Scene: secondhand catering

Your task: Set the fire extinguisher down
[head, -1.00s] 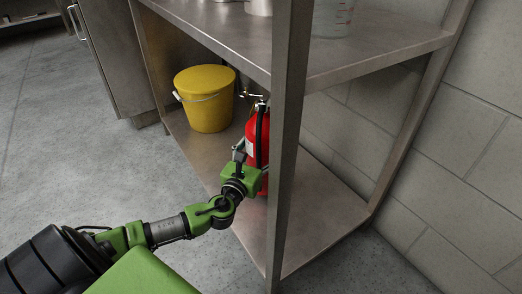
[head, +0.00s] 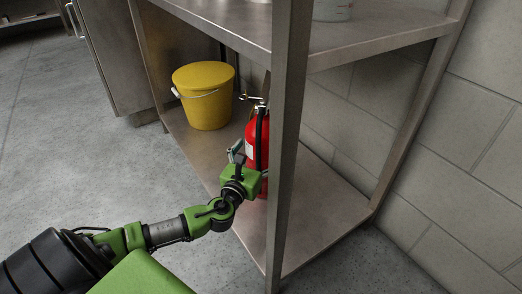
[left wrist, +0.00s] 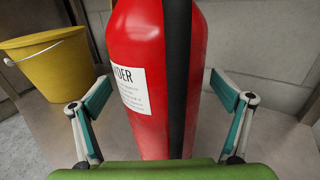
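The red fire extinguisher (head: 250,140) is upright on the lower metal shelf (head: 330,205), partly hidden by the shelf's front post. Its red body with a white label and a black strip fills the middle of the left wrist view (left wrist: 145,100). My left gripper (head: 249,155) is at the extinguisher's near side. In the left wrist view its two fingers (left wrist: 162,95) are spread on either side of the body, with a small gap on each side. The extinguisher's base is hidden there by the gripper's green palm. My right gripper is not in view.
A yellow bucket (head: 205,98) stands on the lower shelf left of the extinguisher. The front post (head: 287,130) is close to my left gripper's right side. An upper shelf (head: 375,40) is overhead, and a block wall (head: 455,150) is behind. The shelf's right part is clear.

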